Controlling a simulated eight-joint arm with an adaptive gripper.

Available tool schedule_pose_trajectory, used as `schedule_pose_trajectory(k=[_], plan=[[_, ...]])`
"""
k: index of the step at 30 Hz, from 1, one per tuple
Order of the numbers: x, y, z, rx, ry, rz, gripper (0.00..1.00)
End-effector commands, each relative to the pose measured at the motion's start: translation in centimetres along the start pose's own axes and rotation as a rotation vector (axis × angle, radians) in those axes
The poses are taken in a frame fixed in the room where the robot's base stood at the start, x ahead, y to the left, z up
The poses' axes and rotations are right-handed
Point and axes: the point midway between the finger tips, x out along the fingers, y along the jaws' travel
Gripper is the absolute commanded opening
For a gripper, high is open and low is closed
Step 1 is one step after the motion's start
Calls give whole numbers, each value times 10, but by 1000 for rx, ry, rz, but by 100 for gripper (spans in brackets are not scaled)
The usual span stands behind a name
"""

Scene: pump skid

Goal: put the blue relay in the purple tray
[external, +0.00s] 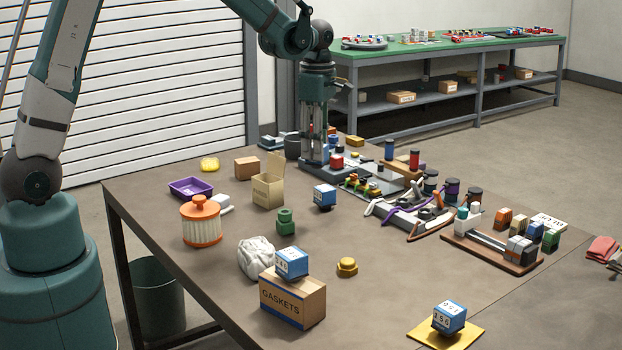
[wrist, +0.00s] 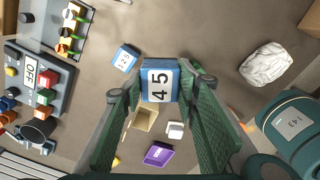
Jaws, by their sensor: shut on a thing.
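My gripper (external: 317,150) points down over the far part of the table in the external view. In the wrist view its green fingers (wrist: 160,88) are shut on a blue relay (wrist: 160,82) with a white label reading 45. I cannot make out the held relay clearly in the external view.
An open carton (external: 267,191) and a closed box (external: 246,168) stand between gripper and tray. An orange-lidded jar (external: 201,221) is in front of the tray. More blue blocks sit on the gaskets box (external: 292,263) and a yellow plate (external: 449,317). Switch panels crowd the far right.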

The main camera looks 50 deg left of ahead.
Motion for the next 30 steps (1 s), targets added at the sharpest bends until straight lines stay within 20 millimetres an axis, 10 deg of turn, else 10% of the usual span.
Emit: schedule_pose_trajectory(k=[30], plan=[[0, 32, -260, -396, 0, 0, 16]])
